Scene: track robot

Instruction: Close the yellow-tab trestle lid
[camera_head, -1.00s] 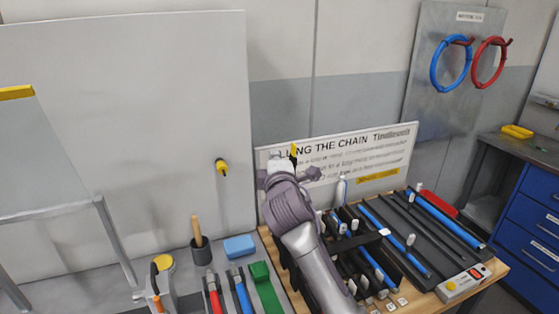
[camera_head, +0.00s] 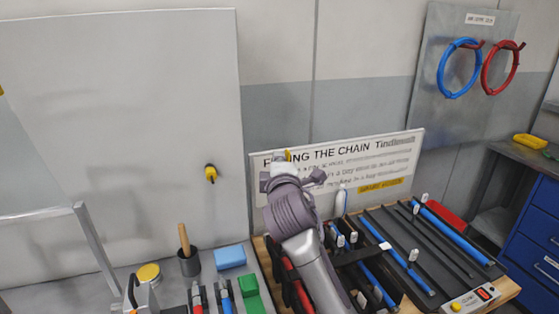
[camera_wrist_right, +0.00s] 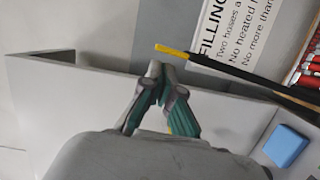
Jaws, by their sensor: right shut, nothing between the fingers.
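A narrow dark bar with a yellow tab (camera_wrist_right: 172,49) at its end runs across the right wrist view; I take it for the trestle lid, raised. In the head view only a bit of the yellow tab (camera_head: 288,155) shows, just beyond my right gripper (camera_head: 284,168). My arm hides the rest of the lid and part of the rack. In the wrist view my right gripper (camera_wrist_right: 161,70) is shut and empty, its fingertips close to the tab; contact cannot be told.
The black rack (camera_head: 440,232) with blue hoses stands right of my arm. A sign board (camera_head: 390,160) rises behind. A blue block (camera_head: 229,257), green block (camera_head: 250,292) and dark cup (camera_head: 189,262) stand to the left, before a tall grey panel (camera_head: 120,120).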

